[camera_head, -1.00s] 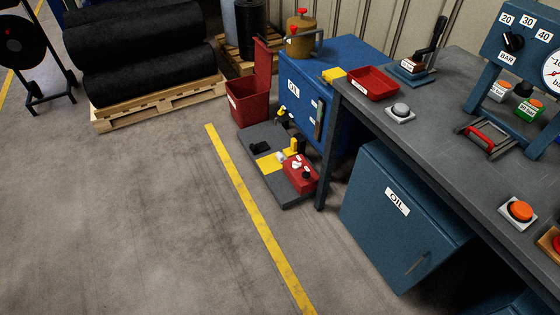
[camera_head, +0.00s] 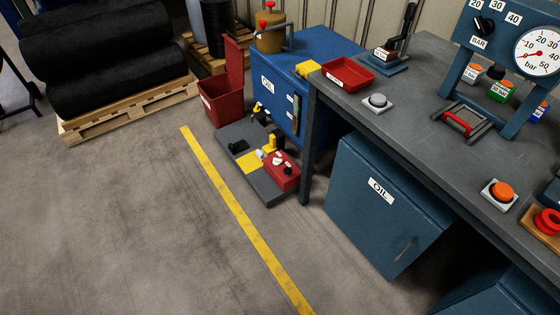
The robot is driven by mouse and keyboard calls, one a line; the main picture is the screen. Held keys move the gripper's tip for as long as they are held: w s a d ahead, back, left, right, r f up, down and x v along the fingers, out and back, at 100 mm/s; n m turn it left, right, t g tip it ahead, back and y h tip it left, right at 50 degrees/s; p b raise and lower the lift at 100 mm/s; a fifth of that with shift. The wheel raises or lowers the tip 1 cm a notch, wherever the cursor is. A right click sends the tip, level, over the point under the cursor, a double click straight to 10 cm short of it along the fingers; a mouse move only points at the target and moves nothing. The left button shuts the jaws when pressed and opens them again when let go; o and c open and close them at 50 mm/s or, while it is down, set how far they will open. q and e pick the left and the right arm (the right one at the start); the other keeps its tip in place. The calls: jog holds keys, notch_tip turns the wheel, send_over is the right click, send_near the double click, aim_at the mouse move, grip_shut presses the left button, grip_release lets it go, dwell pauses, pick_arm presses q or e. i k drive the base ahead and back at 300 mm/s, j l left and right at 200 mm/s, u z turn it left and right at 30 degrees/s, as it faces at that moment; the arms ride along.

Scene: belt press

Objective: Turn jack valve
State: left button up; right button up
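A floor unit that looks like a jack stands left of the bench. It has a dark grey base plate (camera_head: 231,139), a red block (camera_head: 281,171) with small black and white parts on top, and yellow parts beside the block. I cannot tell for sure which of these small parts is the valve. Neither of my grippers shows in the head view.
A grey workbench (camera_head: 400,130) fills the right, with a gauge panel (camera_head: 535,55), buttons and a red tray (camera_head: 348,74). A blue oil cabinet (camera_head: 385,205) is under it. A red bin (camera_head: 222,98) stands behind the unit. Floor (camera_head: 110,220) is clear at left.

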aim_at(275, 162)
jog(key=i+j+z, duration=0.15)
jog(key=i+j, duration=0.3)
jog(key=i+j+z, duration=0.15)
jog(key=i+j, duration=0.25)
jog(key=i+j+z, duration=0.15)
jog(key=i+j, duration=0.25)
jog(key=j, duration=0.2)
